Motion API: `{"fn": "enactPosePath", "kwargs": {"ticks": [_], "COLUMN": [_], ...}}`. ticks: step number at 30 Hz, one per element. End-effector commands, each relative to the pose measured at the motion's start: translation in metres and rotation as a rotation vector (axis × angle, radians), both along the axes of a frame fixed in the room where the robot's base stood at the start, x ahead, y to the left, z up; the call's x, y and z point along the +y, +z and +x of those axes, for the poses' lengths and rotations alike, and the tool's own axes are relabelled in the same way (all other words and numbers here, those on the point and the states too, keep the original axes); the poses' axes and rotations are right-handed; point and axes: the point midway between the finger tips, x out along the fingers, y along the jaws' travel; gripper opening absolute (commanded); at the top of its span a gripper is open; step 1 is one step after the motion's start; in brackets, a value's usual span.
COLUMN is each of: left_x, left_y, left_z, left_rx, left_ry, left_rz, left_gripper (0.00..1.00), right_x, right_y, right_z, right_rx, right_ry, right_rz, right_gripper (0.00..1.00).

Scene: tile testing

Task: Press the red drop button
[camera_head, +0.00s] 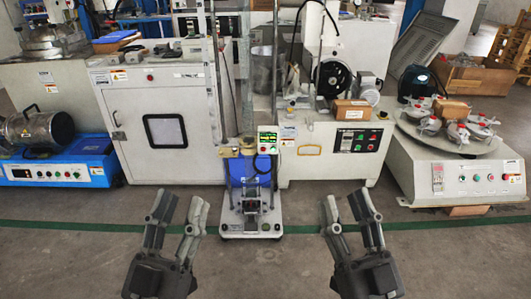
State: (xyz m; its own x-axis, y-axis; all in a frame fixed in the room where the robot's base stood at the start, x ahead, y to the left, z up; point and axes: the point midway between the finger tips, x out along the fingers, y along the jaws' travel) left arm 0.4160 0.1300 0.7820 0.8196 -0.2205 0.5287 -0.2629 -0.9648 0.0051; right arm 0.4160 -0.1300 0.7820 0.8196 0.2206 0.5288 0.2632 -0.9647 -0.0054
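A tall, narrow tester (251,232) with a white base and a blue front stands in the middle. A small control panel (267,140) on it shows green and red spots, too small to tell which is a button. To its right, a white machine has a black panel (357,141) with red and green buttons. I cannot tell which red one is the drop button. My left gripper (178,207) is open and empty, in front and left of the tester. My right gripper (346,207) is open and empty, in front and right of it. Neither touches anything.
A white cabinet (164,165) with a dark window stands at left, beside a blue-based machine (60,172). A white machine with a round turntable (450,143) is at right. A cardboard box (351,110) sits on the middle machine. Open grey floor (260,270) lies in front.

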Motion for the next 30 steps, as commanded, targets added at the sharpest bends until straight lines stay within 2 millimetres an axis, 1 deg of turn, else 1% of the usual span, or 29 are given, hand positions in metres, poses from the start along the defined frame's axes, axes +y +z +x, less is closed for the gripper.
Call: {"fn": "enactPosePath", "kwargs": {"ticks": [11,14,18,21,30], "left_x": [-0.0002,-0.0002,-0.0002,-0.0002,-0.0002], "left_y": [-0.0006,-0.0007,-0.0008,-0.0009,-0.0011], "left_z": [0.0006,0.0005,0.0006,0.0006,0.0007], "left_rx": [0.002,0.003,0.003,0.003,0.004], "left_ry": [0.000,0.000,0.000,0.000,0.000], "left_rz": [0.001,0.001,0.001,0.001,0.001], "left_gripper": [0.40,0.40,0.40,0.40,0.40], "right_x": [0.0002,0.0002,0.0002,0.0003,0.0003], "right_y": [-0.0006,-0.0007,-0.0008,-0.0009,-0.0012], "right_z": [0.0006,0.0005,0.0006,0.0005,0.0007], "right_rx": [0.002,0.003,0.003,0.003,0.003], "right_ry": [0.000,0.000,0.000,0.000,0.000], "right_rz": [-0.001,-0.001,-0.001,-0.001,-0.001], "right_gripper": [0.40,0.30,0.12,0.00,0.00]}}
